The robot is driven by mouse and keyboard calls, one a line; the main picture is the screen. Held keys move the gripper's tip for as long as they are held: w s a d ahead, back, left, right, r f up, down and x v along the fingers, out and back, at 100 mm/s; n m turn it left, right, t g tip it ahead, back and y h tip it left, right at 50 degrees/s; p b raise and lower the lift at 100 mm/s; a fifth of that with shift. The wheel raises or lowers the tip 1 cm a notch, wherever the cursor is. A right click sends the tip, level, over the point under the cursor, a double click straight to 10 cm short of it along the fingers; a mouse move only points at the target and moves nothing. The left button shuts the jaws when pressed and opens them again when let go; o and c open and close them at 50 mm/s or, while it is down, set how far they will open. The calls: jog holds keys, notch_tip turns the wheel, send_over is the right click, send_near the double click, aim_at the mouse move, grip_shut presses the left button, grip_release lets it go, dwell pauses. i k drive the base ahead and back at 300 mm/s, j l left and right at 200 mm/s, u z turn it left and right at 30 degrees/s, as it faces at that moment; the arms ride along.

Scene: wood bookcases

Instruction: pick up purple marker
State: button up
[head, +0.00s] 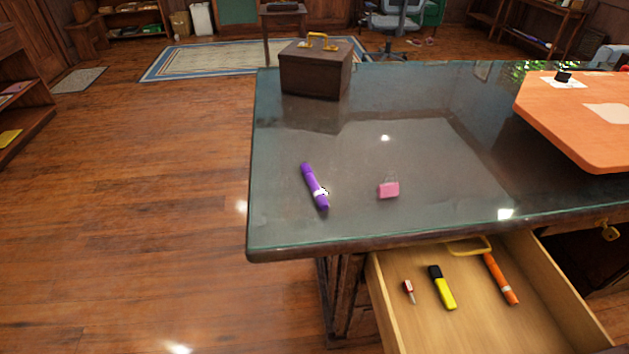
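A purple marker (314,186) with a white band lies on the glass-topped desk (430,125), near its left front corner. It lies slanted, its far end pointing a little left. Nothing touches it. My gripper is not in view.
A pink binder clip (389,190) lies right of the marker. A brown box (316,70) with a yellow handle stands at the desk's back left. An orange board (580,115) covers the right side. An open drawer (400,329) below holds a yellow highlighter (442,288), an orange marker (501,279) and a small red-and-white item (409,291).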

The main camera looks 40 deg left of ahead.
aim_at(318, 195)
jog(key=i+u, duration=0.1)
jog(key=u, duration=0.65)
